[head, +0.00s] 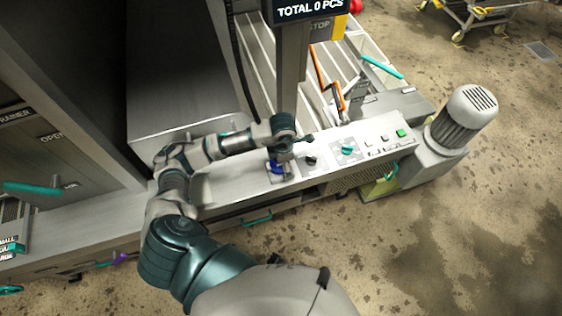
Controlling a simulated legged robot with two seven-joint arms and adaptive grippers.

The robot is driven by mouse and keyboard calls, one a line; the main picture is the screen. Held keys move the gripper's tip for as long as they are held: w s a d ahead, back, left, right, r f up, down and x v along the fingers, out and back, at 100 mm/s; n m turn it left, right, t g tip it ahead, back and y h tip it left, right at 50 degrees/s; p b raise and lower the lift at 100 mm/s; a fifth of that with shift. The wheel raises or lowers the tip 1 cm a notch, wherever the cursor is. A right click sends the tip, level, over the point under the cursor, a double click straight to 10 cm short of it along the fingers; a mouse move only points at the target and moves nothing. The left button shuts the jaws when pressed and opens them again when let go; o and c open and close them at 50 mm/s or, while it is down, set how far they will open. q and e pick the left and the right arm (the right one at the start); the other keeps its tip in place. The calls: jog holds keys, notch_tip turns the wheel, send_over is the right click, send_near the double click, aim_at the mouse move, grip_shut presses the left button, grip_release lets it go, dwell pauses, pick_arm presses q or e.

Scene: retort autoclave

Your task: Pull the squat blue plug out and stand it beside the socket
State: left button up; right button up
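The blue plug (277,167) is a small, dark blue shape on the pale top of the machine's bench, just below my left gripper in the picture. It seems to sit at a small grey socket block (287,176), partly hidden by the gripper. My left gripper (298,150) is at the end of the arm that bends across the bench, right over or against the plug. Its fingers are small and dark, and I cannot tell whether they touch the plug or are closed on it. My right gripper is not in view.
Right of the plug, the bench (230,186) carries a teal knob (348,149) and a green button (401,133). A grey motor (464,116) stands at the right end. A dark post (291,70) with a display rises behind the gripper. Open floor lies at the lower right.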

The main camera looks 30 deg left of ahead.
pick_arm(q)
jog(key=shift+c, duration=0.8)
jog(key=shift+a+f, duration=0.1)
jog(key=shift+a, duration=0.2)
jog(key=c, duration=0.4)
jog(key=shift+a, duration=0.25)
jog(key=c, duration=0.4)
jog(key=shift+a+f, duration=0.1)
jog(key=shift+a, duration=0.2)
jog(key=c, duration=0.6)
jog(key=shift+d+r, duration=0.3)
jog(key=shift+d, duration=0.05)
jog(key=shift+d+r+p, duration=0.2)
jog(key=shift+r+p, duration=0.2)
jog(key=shift+r, duration=0.35)
jog(key=shift+a+r+p, duration=0.4)
jog(key=shift+r+p, duration=0.2)
jog(key=shift+d+r+p, duration=0.3)
jog(key=shift+r+p, duration=0.2)
jog(key=shift+r, duration=0.4)
jog(key=shift+a+r+p, duration=0.2)
jog(key=shift+r+p, duration=0.15)
jog(key=shift+r, duration=0.15)
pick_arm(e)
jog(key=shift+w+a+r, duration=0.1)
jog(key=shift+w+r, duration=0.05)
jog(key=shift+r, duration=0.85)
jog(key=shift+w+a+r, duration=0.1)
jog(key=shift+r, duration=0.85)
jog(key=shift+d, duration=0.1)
